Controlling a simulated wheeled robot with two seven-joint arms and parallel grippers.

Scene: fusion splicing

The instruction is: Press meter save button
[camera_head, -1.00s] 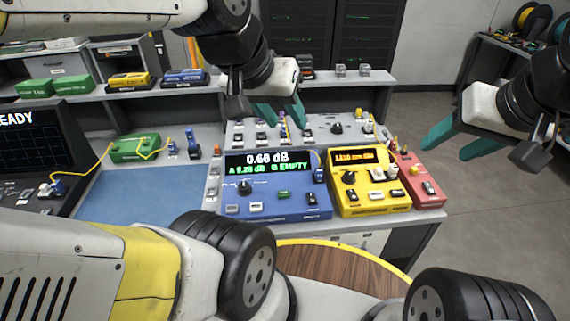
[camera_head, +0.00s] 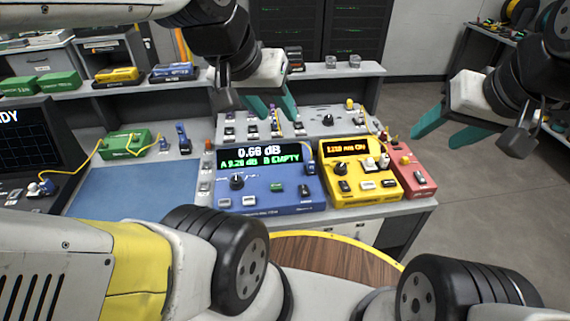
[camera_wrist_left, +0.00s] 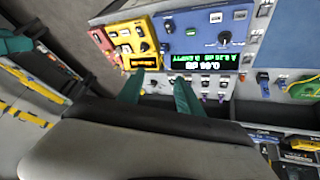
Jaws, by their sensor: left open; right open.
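The blue meter (camera_head: 268,185) sits on the bench, its screen reading "0.66 dB" and "A 9.28 dB B EMPTY". A dark knob (camera_head: 237,182), two white buttons, a green button (camera_head: 277,188) and a dark button (camera_head: 305,190) are on its front; I cannot read which is save. The meter also shows upside down in the left wrist view (camera_wrist_left: 202,30). My left gripper (camera_head: 272,108) is open and empty above the panel behind the meter, touching nothing I can see. My right gripper (camera_head: 432,138) is open and empty, right of the bench.
A yellow unit (camera_head: 358,172) and a red unit (camera_head: 415,178) stand right of the meter. A blue mat (camera_head: 130,192) lies left of it. A green box (camera_head: 125,143) and a dark monitor (camera_head: 30,150) stand further left. A switch panel (camera_head: 315,124) lies behind the meter.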

